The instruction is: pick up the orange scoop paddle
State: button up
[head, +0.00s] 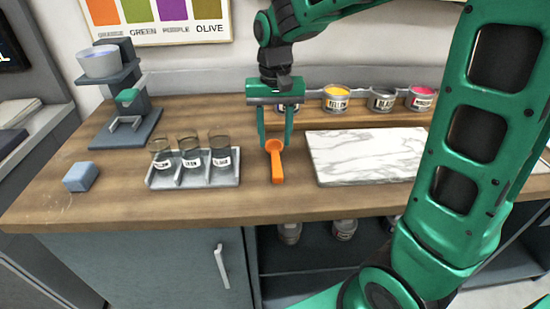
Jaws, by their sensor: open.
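The orange scoop paddle (277,164) is on the wooden counter, between the tray of jars and the marble slab. Its round scoop end points to the back and its handle points toward the counter's front edge. My gripper (275,146) is green and points down, with its two fingers spread apart. The fingertips are at the scoop end of the paddle, one to each side of it in the picture. Whether they touch it or hang above it, I cannot tell. Nothing is held between the fingers.
A grey tray (165,185) with labelled jars (190,157) stands to the left of the paddle. A marble slab (365,155) lies to the right. Paint tins (336,99) line the back. A blue block (81,177) and a dispenser stand (125,125) are at the left.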

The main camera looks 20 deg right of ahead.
aim_at(276, 157)
jog(key=shift+d+f, duration=0.15)
jog(key=shift+f, duration=2.85)
grip_shut()
